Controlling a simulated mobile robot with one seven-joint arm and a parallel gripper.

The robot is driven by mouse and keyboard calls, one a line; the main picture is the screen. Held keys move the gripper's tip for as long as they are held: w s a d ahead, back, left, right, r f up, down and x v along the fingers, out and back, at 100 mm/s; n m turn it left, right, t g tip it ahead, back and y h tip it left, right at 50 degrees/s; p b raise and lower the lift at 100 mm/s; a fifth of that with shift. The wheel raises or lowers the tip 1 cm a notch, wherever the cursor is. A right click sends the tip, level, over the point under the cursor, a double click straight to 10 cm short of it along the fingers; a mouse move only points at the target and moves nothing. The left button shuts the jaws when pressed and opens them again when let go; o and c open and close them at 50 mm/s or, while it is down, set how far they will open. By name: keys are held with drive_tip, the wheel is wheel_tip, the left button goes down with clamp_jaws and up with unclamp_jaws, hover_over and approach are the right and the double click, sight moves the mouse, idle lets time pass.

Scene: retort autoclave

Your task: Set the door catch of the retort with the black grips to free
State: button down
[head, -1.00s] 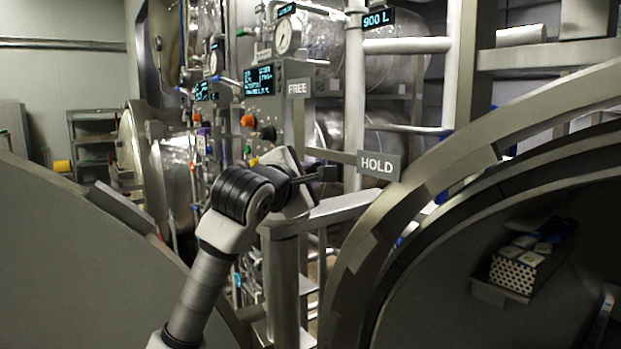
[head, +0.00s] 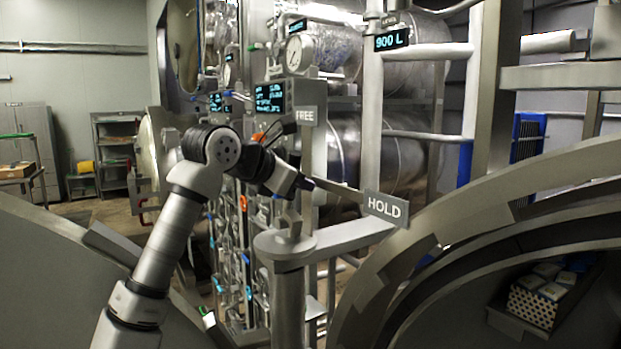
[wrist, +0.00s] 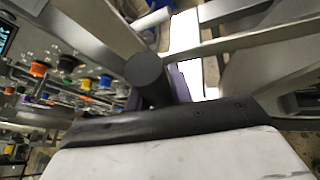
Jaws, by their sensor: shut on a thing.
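The retort's door rim (head: 425,250) curves up at the right of the head view. A grey HOLD plate (head: 386,207) hangs on a thin bar, and a FREE plate (head: 307,116) sits higher on the left. My gripper (head: 305,183) is between the two plates, left of HOLD and below FREE. In the wrist view my gripper (wrist: 168,88) is shut on a dark grip with a round black end (wrist: 145,70), apparently the door catch's. The fingers and my wrist hide most of the catch, so its exact setting is hard to tell.
A grey post with a rail (head: 287,245) stands just below my gripper. A panel with gauges, a lit display (head: 270,98) and coloured knobs lies behind. A box of white packs (head: 540,298) sits inside the round opening at lower right. Open floor shows at far left.

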drive_tip(key=shift+w+a+r+g, duration=0.1)
drive_tip(key=shift+w+a+g, duration=0.05)
drive_tip(key=shift+w+g, duration=0.15)
idle(0.4)
drive_tip(key=c, duration=1.3)
unclamp_jaws()
drive_tip(key=shift+o, duration=0.2)
drive_tip(key=shift+s+a, duration=0.1)
drive_tip(key=shift+s, duration=0.05)
drive_tip(key=shift+s+a+r+n, duration=0.1)
drive_tip(key=shift+s+a+n, duration=0.15)
drive_tip(key=shift+s+n, duration=0.05)
drive_tip(key=b+v, duration=0.4)
drive_tip(key=v, duration=0.9)
